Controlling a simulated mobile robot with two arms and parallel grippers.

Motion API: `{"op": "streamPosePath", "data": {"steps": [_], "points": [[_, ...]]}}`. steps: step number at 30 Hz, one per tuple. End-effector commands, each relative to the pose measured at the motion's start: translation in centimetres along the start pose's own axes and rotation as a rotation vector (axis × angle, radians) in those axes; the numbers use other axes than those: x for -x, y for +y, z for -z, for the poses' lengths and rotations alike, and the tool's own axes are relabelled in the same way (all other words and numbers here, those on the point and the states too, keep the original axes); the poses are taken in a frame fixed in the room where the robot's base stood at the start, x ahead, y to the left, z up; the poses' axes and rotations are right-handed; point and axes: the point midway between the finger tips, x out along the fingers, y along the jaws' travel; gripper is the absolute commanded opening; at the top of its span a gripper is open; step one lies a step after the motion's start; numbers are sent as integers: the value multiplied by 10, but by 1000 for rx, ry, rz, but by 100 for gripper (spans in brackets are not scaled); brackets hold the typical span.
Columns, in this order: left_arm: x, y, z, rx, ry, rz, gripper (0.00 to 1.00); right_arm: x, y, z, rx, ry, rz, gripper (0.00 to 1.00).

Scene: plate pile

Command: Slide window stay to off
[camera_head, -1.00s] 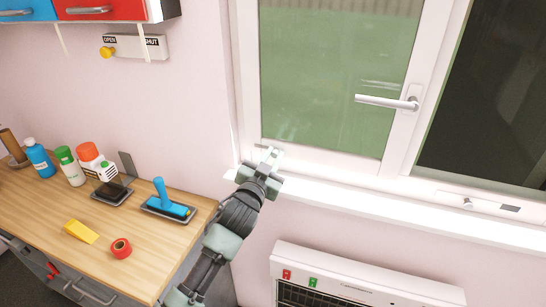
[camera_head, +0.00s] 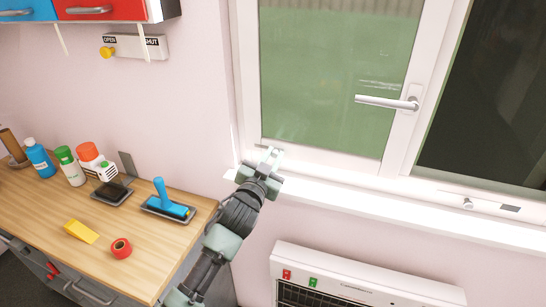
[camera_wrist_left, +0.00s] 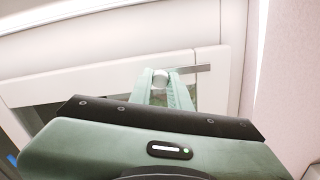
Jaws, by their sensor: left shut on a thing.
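My left gripper (camera_head: 272,155) is at the lower left corner of the window frame. In the left wrist view its fingers (camera_wrist_left: 164,85) are shut on a small round metallic knob (camera_wrist_left: 160,79). The knob sits at a white strip with dark parts along the window frame (camera_wrist_left: 110,75); I take this knob as the window stay's. The gripper hides it in the head view, and I cannot read any off marking. A similar pale knob (camera_head: 468,203) with a grey label beside it is on the frame at the lower right. My right gripper is not in view.
The window handle (camera_head: 388,102) points left. A wall slider (camera_head: 135,47) marked OPEN and SHUT has its yellow knob at the OPEN end. The workbench (camera_head: 145,255) with bottles and tools is at the left. A white heater (camera_head: 365,285) stands below the sill (camera_head: 380,208).

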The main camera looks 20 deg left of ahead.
Motion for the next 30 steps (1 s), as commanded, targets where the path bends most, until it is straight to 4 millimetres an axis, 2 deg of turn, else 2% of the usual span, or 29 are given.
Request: {"op": "streamPosePath", "data": {"steps": [2, 10, 19, 20, 22, 30], "points": [[0, 3, 0, 1, -1, -1, 0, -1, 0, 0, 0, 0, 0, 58], [0, 40, 11, 5, 0, -1, 0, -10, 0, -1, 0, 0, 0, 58], [0, 44, 14, 2, 0, -3, 0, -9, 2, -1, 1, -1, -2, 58], [0, 44, 14, 2, 0, -3, 21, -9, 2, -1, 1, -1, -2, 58], [0, 44, 14, 2, 0, -2, 40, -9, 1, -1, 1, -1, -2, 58], [0, 42, 14, 1, 0, 0, 41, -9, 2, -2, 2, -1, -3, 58]]}}
